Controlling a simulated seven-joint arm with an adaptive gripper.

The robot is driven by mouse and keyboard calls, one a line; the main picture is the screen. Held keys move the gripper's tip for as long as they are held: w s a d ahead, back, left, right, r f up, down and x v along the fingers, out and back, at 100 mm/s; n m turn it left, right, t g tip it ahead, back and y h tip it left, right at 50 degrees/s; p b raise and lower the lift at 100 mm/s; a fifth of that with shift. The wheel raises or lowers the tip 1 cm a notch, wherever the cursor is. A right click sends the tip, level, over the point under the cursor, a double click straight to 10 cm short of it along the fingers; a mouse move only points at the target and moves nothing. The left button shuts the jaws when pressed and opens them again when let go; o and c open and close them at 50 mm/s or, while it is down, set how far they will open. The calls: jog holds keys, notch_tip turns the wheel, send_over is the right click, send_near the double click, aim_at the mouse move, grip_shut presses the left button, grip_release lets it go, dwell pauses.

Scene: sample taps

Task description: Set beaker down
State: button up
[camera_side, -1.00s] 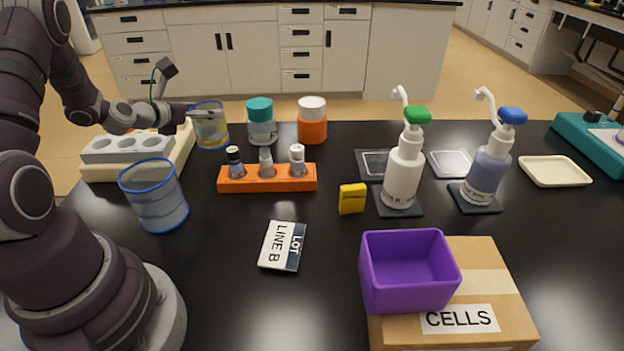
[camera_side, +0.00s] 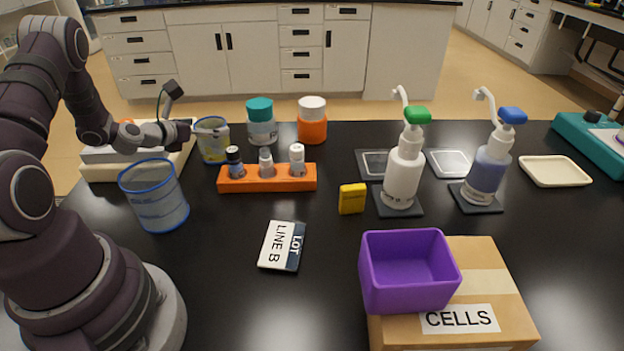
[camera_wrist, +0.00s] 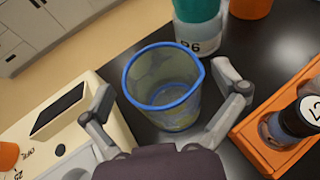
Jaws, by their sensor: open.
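A clear beaker with a blue rim and yellowish tint (camera_side: 212,146) stands upright on the black bench, left of the teal-capped jar. In the wrist view the beaker (camera_wrist: 165,95) sits ahead of my gripper (camera_wrist: 163,88), between its spread fingers. The fingers are open, with small gaps beside the beaker. In the side view my gripper (camera_side: 198,131) is at the beaker's left side. A second blue-rimmed clear beaker (camera_side: 155,205) stands nearer on the bench, beside my arm.
An orange rack with several vials (camera_side: 267,182) is close to the beaker's front right. The teal-capped jar (camera_side: 261,128) and orange jar (camera_side: 312,126) stand behind. A pale instrument (camera_side: 110,172) is to the left. Bench around the label card (camera_side: 283,246) is largely clear.

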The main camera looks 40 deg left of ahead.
jog(key=shift+s+r, duration=0.15)
jog(key=shift+r, duration=0.05)
jog(key=v, duration=0.7)
jog(key=w+d+r+m+g+h, duration=0.2)
jog(key=d+r+m+h, duration=0.15)
jog(key=d+m, duration=0.55)
jog(key=w+d+r+m+g+h, duration=0.1)
jog(key=w+d+r+m+h, duration=0.2)
jog(key=d+m, duration=0.65)
jog(key=s+d+r+m+g+y, duration=0.1)
jog(key=s+r+m+g, duration=0.1)
jog(key=s+m, duration=0.4)
jog(key=s+d+r+m+g+y, duration=0.1)
jog(key=s+m, duration=0.5)
jog(key=m, duration=0.9)
notch_tip(320, 180, up, 2)
jog(key=shift+s+d+r+g, duration=0.15)
jog(key=shift+s+d+g, duration=0.25)
jog(key=shift+d+g, duration=0.35)
